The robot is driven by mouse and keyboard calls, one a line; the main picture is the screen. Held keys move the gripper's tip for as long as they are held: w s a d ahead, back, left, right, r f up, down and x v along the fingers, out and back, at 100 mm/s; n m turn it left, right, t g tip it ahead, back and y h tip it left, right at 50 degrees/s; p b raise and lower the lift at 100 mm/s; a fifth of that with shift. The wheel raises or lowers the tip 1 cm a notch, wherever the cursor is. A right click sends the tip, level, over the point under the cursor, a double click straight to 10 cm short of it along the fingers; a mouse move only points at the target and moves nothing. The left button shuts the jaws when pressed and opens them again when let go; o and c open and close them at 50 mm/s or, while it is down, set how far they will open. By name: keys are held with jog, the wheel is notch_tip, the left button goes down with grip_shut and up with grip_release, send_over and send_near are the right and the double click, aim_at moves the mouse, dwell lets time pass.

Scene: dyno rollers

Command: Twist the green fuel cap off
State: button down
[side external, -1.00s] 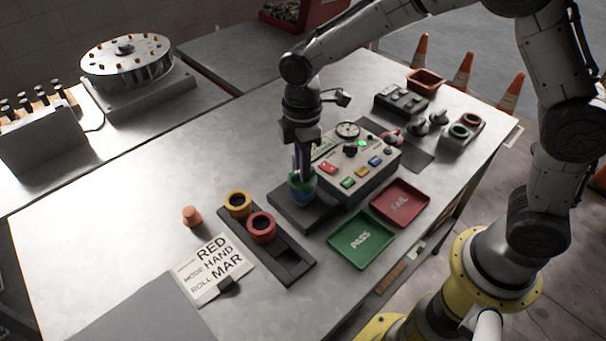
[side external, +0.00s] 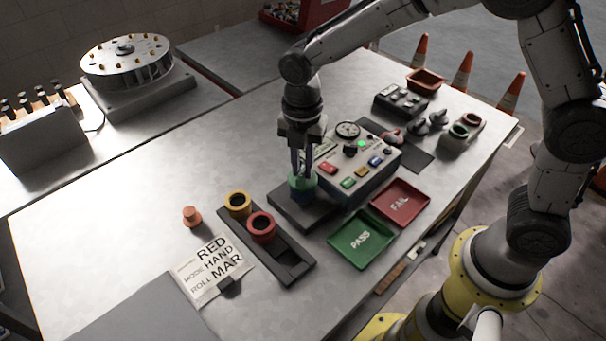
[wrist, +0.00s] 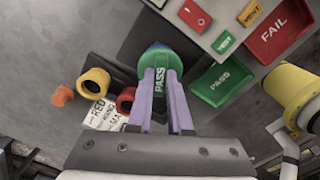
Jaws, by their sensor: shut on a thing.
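The green cap (side external: 302,186) sits low over the dark block (side external: 287,211) in front of the control box. A blue part shows just beneath it. My gripper (side external: 302,174) points down from above, with its two purple fingers closed on opposite sides of the cap. In the wrist view, the green cap (wrist: 160,58) is between the fingertips of my gripper (wrist: 160,75), with blue showing behind its top edge. White PASS lettering shows on green between the fingers. I cannot tell whether the cap is still seated on the part below.
A control box (side external: 350,180) with coloured buttons stands close behind and right. Green PASS (side external: 361,239) and red FAIL (side external: 401,203) trays lie to the right. A rack with yellow (side external: 238,201) and red (side external: 261,224) rings is front left. An orange peg (side external: 191,217) stands farther left.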

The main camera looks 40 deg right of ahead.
aim_at(302, 170)
jog(key=shift+r, duration=1)
jog(key=shift+r, duration=1.4)
jog(key=shift+r, duration=0.3)
jog(key=shift+r, duration=0.15)
